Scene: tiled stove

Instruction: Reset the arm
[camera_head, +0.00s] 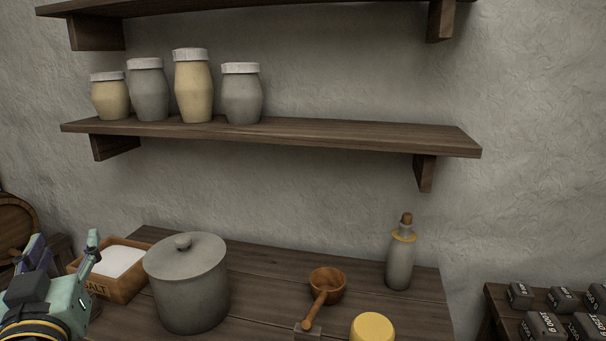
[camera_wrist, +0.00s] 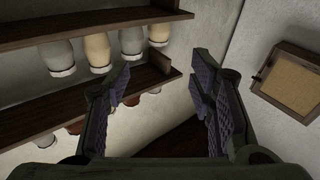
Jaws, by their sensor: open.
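My gripper (camera_head: 62,262) is at the lower left of the head view, in front of the salt box and partly cut off by the frame edge. In the wrist view my gripper (camera_wrist: 163,95) shows two padded fingers, wide apart, with nothing between them. Beyond the fingers are the wall shelves and several jars, seen tilted. No object is held.
A wooden salt box (camera_head: 117,287) and a lidded grey pot (camera_head: 188,290) stand close to my gripper. A wooden ladle (camera_head: 327,287), a corked bottle (camera_head: 400,262) and a yellow-topped item (camera_head: 372,327) are farther right. A shelf (camera_head: 300,134) with jars hangs above.

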